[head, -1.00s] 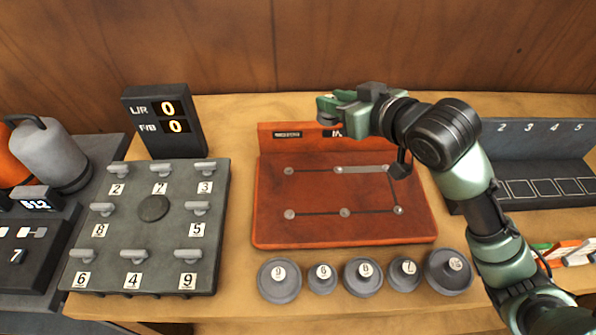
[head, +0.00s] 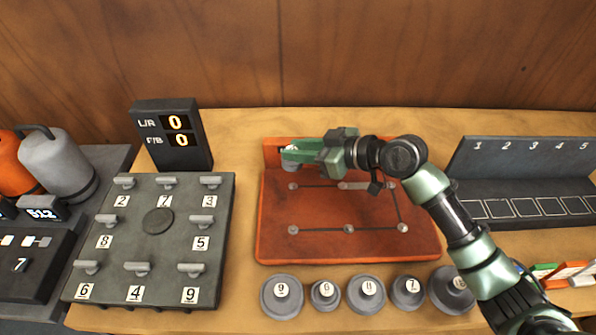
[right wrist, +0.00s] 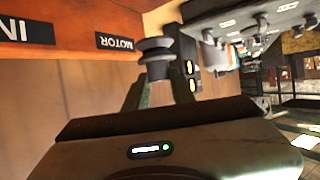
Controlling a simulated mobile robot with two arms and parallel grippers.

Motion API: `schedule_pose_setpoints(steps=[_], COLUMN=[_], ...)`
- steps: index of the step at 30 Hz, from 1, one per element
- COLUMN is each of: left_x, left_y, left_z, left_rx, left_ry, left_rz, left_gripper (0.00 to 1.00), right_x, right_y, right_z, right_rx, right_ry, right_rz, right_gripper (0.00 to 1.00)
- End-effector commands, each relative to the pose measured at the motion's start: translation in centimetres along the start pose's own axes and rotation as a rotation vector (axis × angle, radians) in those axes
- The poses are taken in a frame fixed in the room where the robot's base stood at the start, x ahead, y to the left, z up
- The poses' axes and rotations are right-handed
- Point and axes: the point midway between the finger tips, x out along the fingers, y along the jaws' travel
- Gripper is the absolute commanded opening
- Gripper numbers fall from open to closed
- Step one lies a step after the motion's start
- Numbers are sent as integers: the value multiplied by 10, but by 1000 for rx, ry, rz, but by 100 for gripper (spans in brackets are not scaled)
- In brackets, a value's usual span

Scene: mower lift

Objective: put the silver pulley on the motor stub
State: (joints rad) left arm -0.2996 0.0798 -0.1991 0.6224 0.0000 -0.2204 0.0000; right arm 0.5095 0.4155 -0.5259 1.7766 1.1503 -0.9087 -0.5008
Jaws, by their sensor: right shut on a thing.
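My right gripper (head: 292,152) is shut on a small grey-silver pulley (head: 290,165). It holds the pulley over the back left of the red board (head: 350,250), above the back-left stub (head: 293,186). A small gap shows between them in the head view. In the right wrist view the pulley (right wrist: 155,56) is between the fingers, beside a label reading MOTOR (right wrist: 115,42); the stub itself cannot be made out there. My left gripper is in neither view.
A dark panel (head: 125,250) with numbered knobs and a display (head: 172,135) stand at left. A slotted dark rack (head: 520,170) is at right. Other stubs and thin links are on the red board.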

Motion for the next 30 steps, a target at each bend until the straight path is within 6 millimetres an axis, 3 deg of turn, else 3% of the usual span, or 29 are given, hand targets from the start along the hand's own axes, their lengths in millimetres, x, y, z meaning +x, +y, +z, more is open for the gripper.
schedule_pose_setpoints(steps=[3, 10, 16, 25, 26, 27, 30], left_x=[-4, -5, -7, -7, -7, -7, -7], left_y=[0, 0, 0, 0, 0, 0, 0], left_z=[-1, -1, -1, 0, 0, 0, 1], left_rx=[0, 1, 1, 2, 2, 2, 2], left_ry=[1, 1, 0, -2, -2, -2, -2], left_rz=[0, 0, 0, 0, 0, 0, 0], left_gripper=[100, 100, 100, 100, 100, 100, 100], right_x=[9, 17, 28, 31, 31, 31, 31], right_y=[0, 0, 0, 0, 0, 0, 0], right_z=[21, 41, 68, 75, 75, 75, 75], right_rx=[4, 2, 3, -1, -1, -1, -1], right_ry=[-1, 1, 0, 1, 0, 0, 0], right_rz=[1, 0, 1, 1, 1, 1, 1], right_gripper=[0, 0, 0, 0, 33, 44, 47])
